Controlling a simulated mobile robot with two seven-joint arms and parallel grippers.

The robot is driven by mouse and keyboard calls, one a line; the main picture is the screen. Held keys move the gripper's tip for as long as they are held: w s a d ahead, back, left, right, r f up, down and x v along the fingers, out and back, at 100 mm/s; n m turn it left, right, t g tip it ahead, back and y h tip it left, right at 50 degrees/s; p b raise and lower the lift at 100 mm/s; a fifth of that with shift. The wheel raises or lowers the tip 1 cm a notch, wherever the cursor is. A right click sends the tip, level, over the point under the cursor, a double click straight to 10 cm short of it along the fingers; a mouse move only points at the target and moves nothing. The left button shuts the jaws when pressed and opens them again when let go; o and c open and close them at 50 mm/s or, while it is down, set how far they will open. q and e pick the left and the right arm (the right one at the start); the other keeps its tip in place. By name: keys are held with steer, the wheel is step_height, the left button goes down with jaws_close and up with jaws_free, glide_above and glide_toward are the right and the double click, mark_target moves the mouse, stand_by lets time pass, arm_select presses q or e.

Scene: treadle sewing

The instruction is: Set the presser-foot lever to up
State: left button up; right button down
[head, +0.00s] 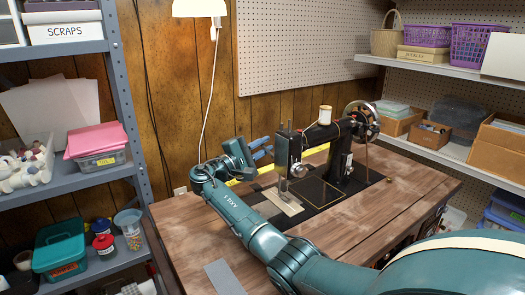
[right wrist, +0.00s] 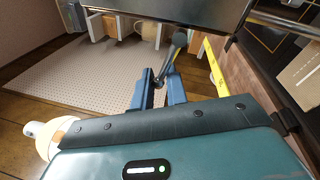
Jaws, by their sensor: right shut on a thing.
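The black sewing machine (head: 326,137) stands on the wooden table, its needle end toward the left. My right gripper (head: 264,147) reaches in from the left of that end. In the right wrist view, the two blue fingers of the right gripper (right wrist: 160,78) are closed around a thin dark lever with a rounded end, the presser-foot lever (right wrist: 172,57). The lever slants up from between the fingers toward the machine's dark body (right wrist: 190,12). In the head view the lever is too small to make out. My left gripper is not in view.
The wooden table (head: 185,235) has bare room at the front left, with a grey strip (head: 224,277) on it. A yellow tape (right wrist: 214,62) lies behind the machine. A blue-grey shelf (head: 110,60) stands left; a lamp (head: 200,8) hangs above.

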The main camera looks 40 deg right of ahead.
steer(key=shift+r, duration=0.25)
steer(key=c, duration=1.6)
jaws_free()
steer(key=shift+o, duration=0.2)
steer(key=shift+a+f, duration=0.1)
steer(key=shift+a, duration=0.1)
steer(key=a+f, duration=0.2)
steer(key=a, duration=1)
steer(key=shift+s+a+p, duration=0.15)
steer(key=shift+a+p, duration=0.15)
steer(key=shift+a, duration=0.05)
